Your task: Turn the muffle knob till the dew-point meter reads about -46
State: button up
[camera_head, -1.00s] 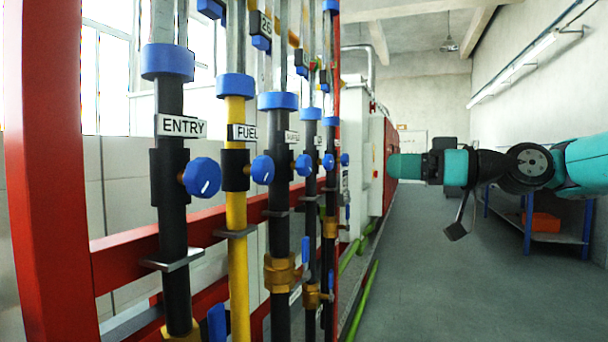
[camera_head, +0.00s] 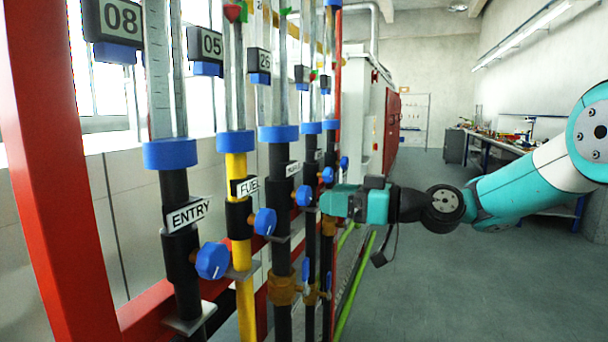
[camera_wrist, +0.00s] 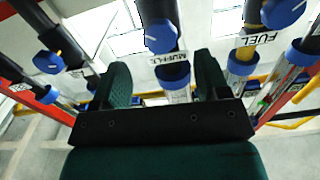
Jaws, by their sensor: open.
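The muffle knob (camera_head: 304,195) is a blue round knob on the third black pipe, beside a tilted label (camera_head: 292,168). In the wrist view the muffle knob (camera_wrist: 160,37) carries a white mark and sits just beyond the fingertips, roughly centred between them, above its MUFFLE label (camera_wrist: 166,57). My gripper (camera_head: 322,201) is at the pipes just right of the knob. In the wrist view my gripper (camera_wrist: 161,64) is open, one dark green finger on each side, with nothing held. I cannot make out a dew-point meter or its reading.
The ENTRY knob (camera_head: 212,260) and the FUEL knob (camera_head: 264,222) are on neighbouring pipes to the left. More blue knobs are close behind. Tags reading 08 (camera_head: 113,22), 05 (camera_head: 206,44) and 26 (camera_head: 260,62) are on the tubes. Open floor lies to the right.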

aim_at(309, 195)
jog(key=p+x, duration=0.3)
jog(key=x, duration=0.3)
jog(key=shift+r, duration=0.15)
jog(key=shift+w+a, duration=0.1)
jog(key=shift+a, duration=0.2)
jog(key=shift+c, duration=0.3)
jog(key=c, duration=0.9)
